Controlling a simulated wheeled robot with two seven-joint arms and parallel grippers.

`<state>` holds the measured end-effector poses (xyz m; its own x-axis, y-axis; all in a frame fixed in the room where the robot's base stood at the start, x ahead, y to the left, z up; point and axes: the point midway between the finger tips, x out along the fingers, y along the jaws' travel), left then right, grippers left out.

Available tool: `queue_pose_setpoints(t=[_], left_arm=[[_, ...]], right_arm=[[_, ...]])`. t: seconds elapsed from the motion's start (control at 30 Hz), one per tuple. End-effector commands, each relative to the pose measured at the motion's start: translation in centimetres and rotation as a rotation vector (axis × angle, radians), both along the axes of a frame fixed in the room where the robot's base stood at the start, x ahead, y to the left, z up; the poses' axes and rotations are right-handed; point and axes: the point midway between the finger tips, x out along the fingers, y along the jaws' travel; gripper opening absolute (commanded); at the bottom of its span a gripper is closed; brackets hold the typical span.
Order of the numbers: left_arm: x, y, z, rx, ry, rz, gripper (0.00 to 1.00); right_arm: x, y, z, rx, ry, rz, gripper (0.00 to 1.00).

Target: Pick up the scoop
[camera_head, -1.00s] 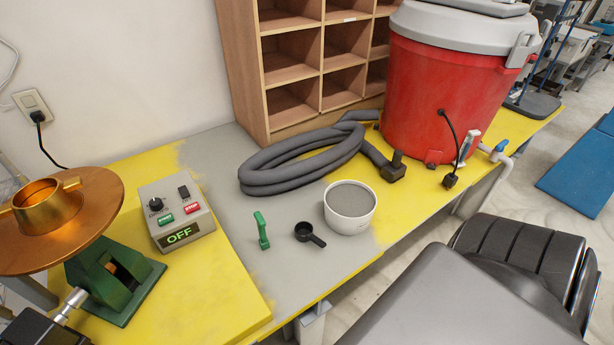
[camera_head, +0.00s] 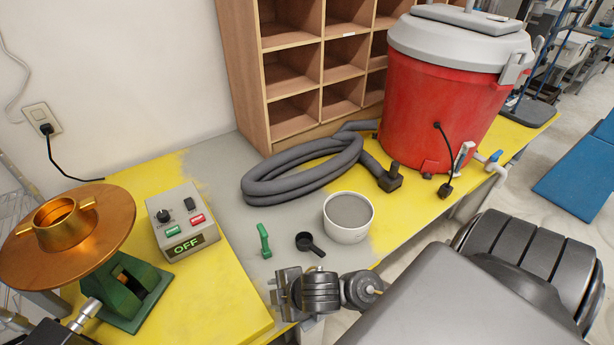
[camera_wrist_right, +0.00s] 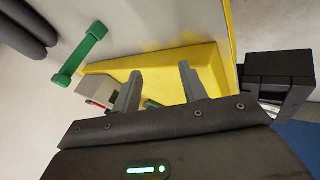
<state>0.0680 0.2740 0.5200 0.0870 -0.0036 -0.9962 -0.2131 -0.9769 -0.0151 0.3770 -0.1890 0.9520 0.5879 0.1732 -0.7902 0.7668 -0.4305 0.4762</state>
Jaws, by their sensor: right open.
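The small black scoop (camera_head: 305,241) lies on the grey part of the table in the head view. Its round cup is at the left and its short handle points right and down. A white tub (camera_head: 348,217) with grey contents stands just right of it. My right gripper (camera_head: 279,291) is below the scoop in the head view, near the table's front edge, apart from it. In the right wrist view its two fingers (camera_wrist_right: 160,89) are spread with nothing held between them. I cannot make out the scoop in that view.
A control box (camera_head: 182,222) reads OFF. A grey hose (camera_head: 262,187), red cooler (camera_head: 437,110) and wooden shelf (camera_head: 247,90) are behind. A copper turntable (camera_head: 95,255) stands left.

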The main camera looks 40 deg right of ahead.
Motion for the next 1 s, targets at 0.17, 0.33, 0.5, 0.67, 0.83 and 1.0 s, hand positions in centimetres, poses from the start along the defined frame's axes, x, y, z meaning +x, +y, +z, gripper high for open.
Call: queue_pose_setpoints(t=[0.17, 0.33, 0.5, 0.67, 0.83, 1.0], left_arm=[[0.2, 0.0, 0.3, 0.001, -0.002, 0.000, 1.00], [0.1, 0.0, 0.6, 0.001, -0.002, 0.000, 1.00], [0.2, 0.0, 0.7, 0.000, -0.004, 0.000, 1.00], [0.3, 0.0, 0.7, 0.000, -0.004, 0.000, 1.00], [0.3, 0.0, 0.6, 0.000, -0.004, 0.000, 1.00], [0.3, 0.0, -0.4, 0.000, -0.004, 0.000, 1.00]], right_arm=[[2.8, 0.4, 2.7, -0.337, -0.198, 0.588, 0.43], [2.8, -5.6, 2.9, -0.748, -0.216, 1.178, 0.43], [1.9, -13.6, 3.5, -0.990, -0.087, 1.508, 0.43], [1.3, -17.4, 4.1, -1.070, 0.001, 1.630, 0.43], [1.2, -18.0, 3.9, -1.080, 0.017, 1.652, 0.43], [2.0, -18.0, 1.5, -1.075, 0.019, 1.647, 0.43]])
